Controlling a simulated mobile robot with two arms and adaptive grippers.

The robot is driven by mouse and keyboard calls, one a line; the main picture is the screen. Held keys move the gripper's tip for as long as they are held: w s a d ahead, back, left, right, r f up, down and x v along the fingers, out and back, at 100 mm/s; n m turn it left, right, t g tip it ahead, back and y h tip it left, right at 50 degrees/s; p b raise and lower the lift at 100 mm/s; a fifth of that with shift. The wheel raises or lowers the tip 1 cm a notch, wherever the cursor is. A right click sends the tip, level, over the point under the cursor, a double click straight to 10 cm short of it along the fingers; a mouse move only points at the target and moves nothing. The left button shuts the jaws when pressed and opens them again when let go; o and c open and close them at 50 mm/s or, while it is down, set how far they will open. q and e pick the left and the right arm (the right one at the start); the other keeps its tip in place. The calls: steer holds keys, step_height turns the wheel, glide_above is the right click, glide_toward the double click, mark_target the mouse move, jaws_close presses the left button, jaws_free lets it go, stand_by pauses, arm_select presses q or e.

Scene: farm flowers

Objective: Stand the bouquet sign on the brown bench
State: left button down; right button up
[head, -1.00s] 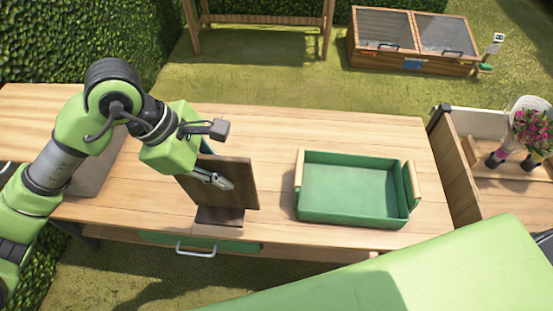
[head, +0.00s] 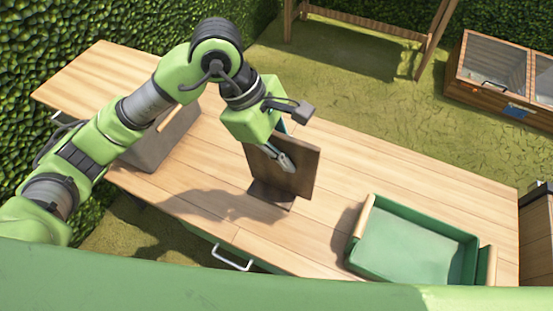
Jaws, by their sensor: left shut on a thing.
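The bouquet sign (head: 301,170) is a dark brown upright board on a flat foot, seen from its plain side. My left gripper (head: 284,160) is shut on the board and comes at it from the upper left. The sign is over the light brown wooden worktop (head: 330,235), left of the green tray. I cannot tell whether its foot touches the wood. I cannot tell for certain whether this worktop is the brown bench. My right gripper is not in view.
A green tray (head: 366,272) with wooden handles stands on the worktop at the right. A grey-brown box (head: 155,150) is at the left, partly behind my arm. A glazed wooden cold frame (head: 482,98) and a wooden frame (head: 370,27) stand on the grass behind.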

arm_select(q)
steer(key=a, duration=0.1)
steer(key=w+a+f+p, duration=0.1)
steer(key=shift+w+a, duration=0.3)
steer(key=w+a+f, duration=0.1)
steer(key=w+a+f+p, duration=0.1)
steer(key=a, duration=0.1)
steer(key=w+a+f, duration=0.1)
steer(key=a, duration=0.1)
steer(key=shift+w+a+p, duration=0.2)
steer(key=shift+w+p, duration=0.05)
steer(key=shift+p, duration=0.1)
steer(key=w+a+f+p, duration=0.2)
steer(key=a+f, duration=0.1)
steer(key=f, duration=0.6)
steer(key=shift+w+a, duration=0.3)
steer(key=shift+a, duration=0.05)
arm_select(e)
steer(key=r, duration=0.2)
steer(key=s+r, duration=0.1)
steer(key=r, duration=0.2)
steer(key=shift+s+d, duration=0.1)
arm_select(q)
steer(key=shift+f, duration=0.1)
steer(key=c, duration=2.2)
jaws_free()
steer(key=shift+o, duration=0.2)
